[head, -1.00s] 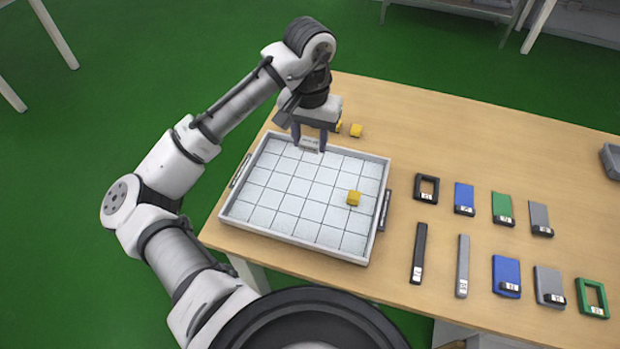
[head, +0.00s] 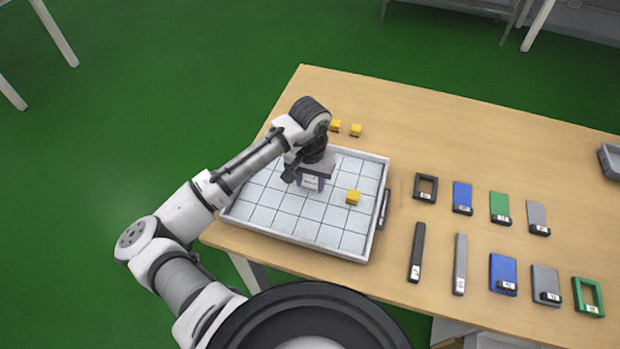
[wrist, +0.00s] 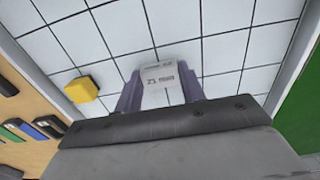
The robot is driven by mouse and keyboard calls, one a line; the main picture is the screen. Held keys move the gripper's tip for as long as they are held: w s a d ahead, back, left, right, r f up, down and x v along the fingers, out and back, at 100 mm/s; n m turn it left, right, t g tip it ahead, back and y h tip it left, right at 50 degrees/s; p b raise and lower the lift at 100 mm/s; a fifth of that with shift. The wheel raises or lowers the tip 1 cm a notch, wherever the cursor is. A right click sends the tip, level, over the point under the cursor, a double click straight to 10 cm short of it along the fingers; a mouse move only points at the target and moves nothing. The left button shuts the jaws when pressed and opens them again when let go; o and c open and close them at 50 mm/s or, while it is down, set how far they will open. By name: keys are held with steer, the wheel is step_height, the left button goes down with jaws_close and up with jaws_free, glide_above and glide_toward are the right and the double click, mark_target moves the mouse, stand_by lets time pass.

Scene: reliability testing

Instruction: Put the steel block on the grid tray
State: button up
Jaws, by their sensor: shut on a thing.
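The grid tray (head: 262,222) is a pale, grey-rimmed tray with a square grid, at the left end of the table. My gripper (head: 311,184) is over the middle of it. In the wrist view, my gripper (wrist: 160,92) is shut on a light grey block, the steel block (wrist: 160,78), with a printed label between the two purple-grey fingers. In the head view the block (head: 312,182) shows only as a small pale patch below the gripper. I cannot tell whether it touches the tray floor.
A yellow cube (head: 353,197) sits on the tray, right of my gripper; it also shows in the wrist view (wrist: 81,89). Two yellow cubes (head: 356,129) stand behind the tray. Several labelled blue, green, grey and black parts lie right of the tray. The tray's left cells are clear.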

mark_target(310, 183)
steer(key=shift+f, duration=0.2)
steer(key=o, duration=1.1)
steer(key=shift+r, duration=0.15)
step_height(310, 183, up, 12)
steer(key=shift+r+b, duration=0.1)
steer(key=shift+b, duration=0.75)
